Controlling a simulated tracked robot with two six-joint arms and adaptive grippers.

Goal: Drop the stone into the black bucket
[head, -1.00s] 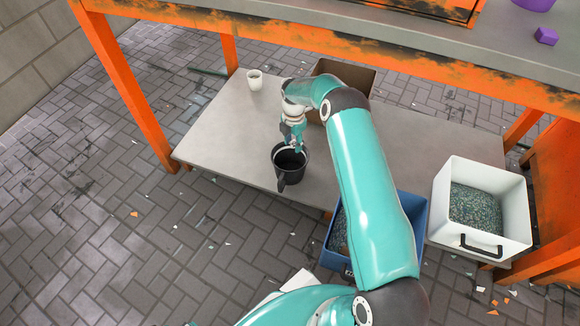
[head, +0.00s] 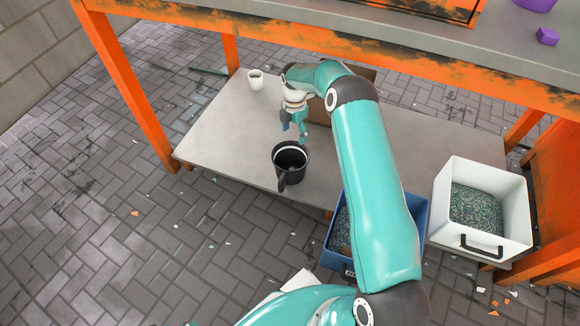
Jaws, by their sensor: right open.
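The black bucket (head: 298,176) stands upright on the lower grey shelf near its front edge, its handle toward me. A lighter patch shows inside it, but I cannot tell whether this is the stone. I cannot make out the stone anywhere else. My right gripper (head: 294,138) is open, pointing down just behind and above the bucket's far rim, with nothing seen between its fingers. My left gripper is not in view.
A small white cup (head: 255,81) stands at the shelf's back left. A brown box (head: 362,74) is partly hidden behind my right arm. A blue bin (head: 341,263) and a white bin (head: 446,205) with granules stand at right. An orange-framed upper table (head: 300,30) overhangs the back.

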